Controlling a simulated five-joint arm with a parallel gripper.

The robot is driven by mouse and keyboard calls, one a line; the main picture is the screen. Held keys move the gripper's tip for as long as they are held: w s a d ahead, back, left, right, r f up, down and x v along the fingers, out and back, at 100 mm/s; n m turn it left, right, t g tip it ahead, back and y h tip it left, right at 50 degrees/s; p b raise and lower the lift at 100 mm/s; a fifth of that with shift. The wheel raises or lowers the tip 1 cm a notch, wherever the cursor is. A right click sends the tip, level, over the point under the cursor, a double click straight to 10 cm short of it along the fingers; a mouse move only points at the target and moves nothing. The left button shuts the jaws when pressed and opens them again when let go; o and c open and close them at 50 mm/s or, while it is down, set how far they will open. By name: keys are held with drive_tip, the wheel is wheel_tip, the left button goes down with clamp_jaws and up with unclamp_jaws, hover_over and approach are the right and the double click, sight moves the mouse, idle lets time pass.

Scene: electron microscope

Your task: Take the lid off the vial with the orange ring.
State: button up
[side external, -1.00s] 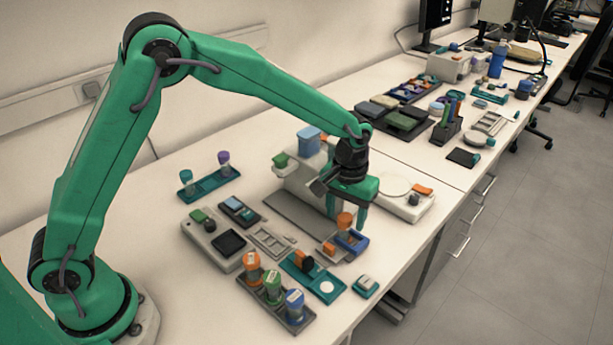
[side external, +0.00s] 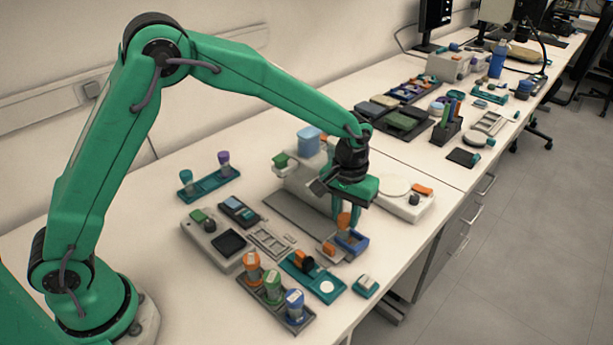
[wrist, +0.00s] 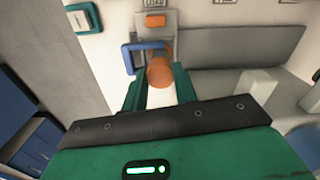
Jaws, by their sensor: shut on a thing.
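An orange-topped vial, its orange lid (side external: 343,221) uppermost, stands in a blue holder (side external: 356,239) near the bench's front edge. My gripper (side external: 345,214) points down over it, and its green fingers are shut on the orange lid from both sides. In the wrist view the orange lid (wrist: 160,72) sits between the fingertips (wrist: 158,88), with the blue holder (wrist: 128,58) beside it. The vial's body is mostly hidden by the holder and fingers. I cannot make out a separate orange ring or any gap under the lid.
A dark rack (side external: 268,299) holds vials with orange, green and blue tops at the front. A teal tray (side external: 312,279) lies between it and the blue holder. A pale instrument (side external: 402,205) stands behind my gripper. A teal rack (side external: 208,187) with two vials is at the back left.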

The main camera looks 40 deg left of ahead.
sight(346, 217)
drive_tip(key=shift+r, duration=0.85)
wheel_tip(346, 217, up, 2)
drive_tip(key=shift+r, duration=0.2)
drive_tip(key=s+d+r, duration=0.7)
drive_tip(key=s, duration=0.2)
drive_tip(key=shift+d, duration=0.25)
drive_tip(key=shift+w+a, duration=0.1)
drive_tip(key=shift+a, duration=0.05)
drive_tip(key=w+a+r+m, duration=0.1)
drive_tip(key=w+a, duration=0.1)
drive_tip(key=a, duration=2.1)
drive_tip(key=shift+a+m, duration=0.3)
drive_tip(key=shift+m, duration=0.1)
